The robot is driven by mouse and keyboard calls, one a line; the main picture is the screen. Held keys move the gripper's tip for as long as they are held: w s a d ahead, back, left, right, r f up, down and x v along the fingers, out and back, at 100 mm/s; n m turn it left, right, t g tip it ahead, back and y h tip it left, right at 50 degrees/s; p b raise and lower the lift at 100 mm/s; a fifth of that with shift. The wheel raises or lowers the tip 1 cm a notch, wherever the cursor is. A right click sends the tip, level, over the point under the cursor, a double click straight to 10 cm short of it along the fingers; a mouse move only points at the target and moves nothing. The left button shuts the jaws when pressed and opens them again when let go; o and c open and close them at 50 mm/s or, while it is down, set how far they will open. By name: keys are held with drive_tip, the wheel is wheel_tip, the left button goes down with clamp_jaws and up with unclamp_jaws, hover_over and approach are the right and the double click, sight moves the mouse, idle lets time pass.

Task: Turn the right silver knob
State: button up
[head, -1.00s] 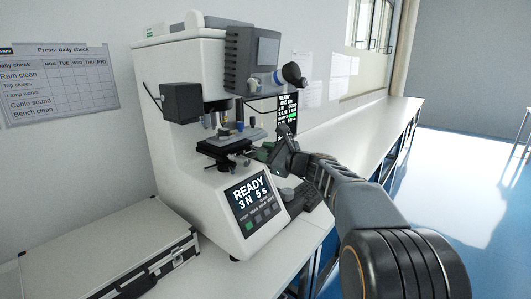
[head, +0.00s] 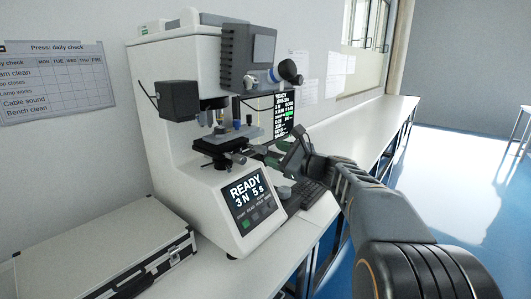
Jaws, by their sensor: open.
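The white hardness tester (head: 180,120) stands on the bench with its screen lit and reading READY, 3 N 5 s. Its dark stage (head: 212,146) sits under the lenses. A small silver knob (head: 238,158) sticks out at the stage's front right. I cannot clearly make out a second silver knob beside it. My gripper (head: 292,150) is open and empty, to the right of the stage and apart from the knob. It is seen side-on, and its fingertips are small and dark.
An eyepiece (head: 289,71) juts out above. A silver-edged case (head: 105,250) lies front left. The bench (head: 370,120) is clear toward the back right.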

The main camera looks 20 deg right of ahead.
drive_tip(key=v, duration=0.8)
drive_tip(key=shift+s+d, duration=0.1)
drive_tip(key=s+a+f+n+g+h+p, duration=0.2)
drive_tip(key=s+f+n+g+h, duration=0.1)
drive_tip(key=s+f+n+g, duration=0.25)
drive_tip(key=s+a+f+n+g+h+p, duration=0.2)
drive_tip(key=s+f+n+g+h+p, duration=0.15)
drive_tip(key=f+n, duration=0.35)
drive_tip(key=s+a+r+n+g+h+p, duration=0.1)
drive_tip(key=s+a+r+n+h+p, duration=0.1)
drive_tip(key=s+n+p, duration=0.2)
drive_tip(key=s+a+r+n+g+h+p, duration=0.1)
drive_tip(key=s+a+n+h+p, duration=0.1)
drive_tip(key=s+n+p, duration=0.3)
drive_tip(key=shift+s+a+r+n, duration=0.4)
drive_tip(key=shift+s+a+n, duration=0.05)
drive_tip(key=shift+s+a, duration=0.15)
